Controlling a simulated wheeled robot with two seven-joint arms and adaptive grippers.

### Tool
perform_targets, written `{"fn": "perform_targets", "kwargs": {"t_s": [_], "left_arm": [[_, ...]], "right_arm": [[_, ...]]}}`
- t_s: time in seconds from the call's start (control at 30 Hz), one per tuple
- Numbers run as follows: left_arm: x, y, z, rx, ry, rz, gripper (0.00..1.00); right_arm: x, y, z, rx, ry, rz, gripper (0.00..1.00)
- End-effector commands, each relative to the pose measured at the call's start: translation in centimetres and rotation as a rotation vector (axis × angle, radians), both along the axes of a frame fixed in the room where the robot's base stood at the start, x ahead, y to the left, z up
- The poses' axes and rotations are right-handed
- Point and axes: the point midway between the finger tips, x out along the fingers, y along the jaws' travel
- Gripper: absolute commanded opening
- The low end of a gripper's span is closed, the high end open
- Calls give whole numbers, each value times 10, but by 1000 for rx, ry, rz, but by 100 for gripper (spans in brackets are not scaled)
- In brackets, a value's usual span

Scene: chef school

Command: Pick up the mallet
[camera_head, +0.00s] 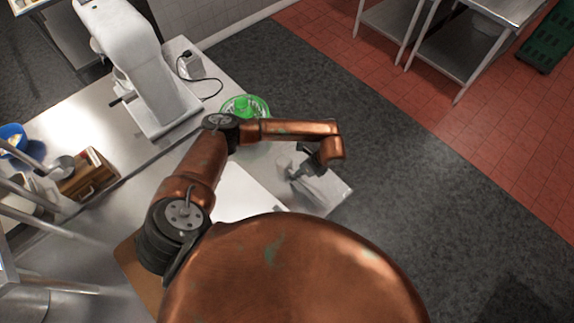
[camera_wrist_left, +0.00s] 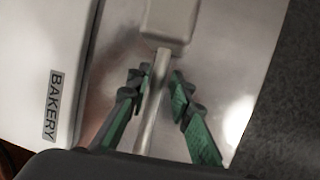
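The mallet is metallic grey, with a blocky head (camera_wrist_left: 170,20) at the top of the left wrist view and a straight handle (camera_wrist_left: 153,100) running down toward my palm. It lies on the steel counter (camera_wrist_left: 235,65). My left gripper (camera_wrist_left: 158,82) is open, with one green-padded finger on each side of the handle. The handle's lower end is hidden by the gripper body. In the head view my left gripper (camera_head: 303,168) points down at the counter's right end, and the mallet there is small and hard to make out. My right gripper is not in view.
A white board labelled BAKERY (camera_wrist_left: 52,105) lies left of the mallet. A green bowl (camera_head: 257,104) stands behind my left arm. A white mixer (camera_head: 135,60), a wooden box (camera_head: 90,177) and a blue bowl (camera_head: 12,138) are farther left. Dark floor lies beyond the counter's right edge.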

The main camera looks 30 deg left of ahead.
Motion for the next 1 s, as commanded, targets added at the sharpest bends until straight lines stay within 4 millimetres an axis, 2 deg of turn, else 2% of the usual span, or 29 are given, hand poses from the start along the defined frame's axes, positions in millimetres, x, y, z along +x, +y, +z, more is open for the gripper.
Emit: {"fn": "perform_targets", "kwargs": {"t_s": [0.13,0.37,0.67,1.0], "left_arm": [[-2,6,-12,1,0,1,20],[-2,7,-13,0,0,2,20],[-2,8,-13,1,0,3,0],[-2,8,-13,1,-1,4,0]], "right_arm": [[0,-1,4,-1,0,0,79],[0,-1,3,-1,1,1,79],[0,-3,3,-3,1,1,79],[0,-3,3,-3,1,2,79]]}}
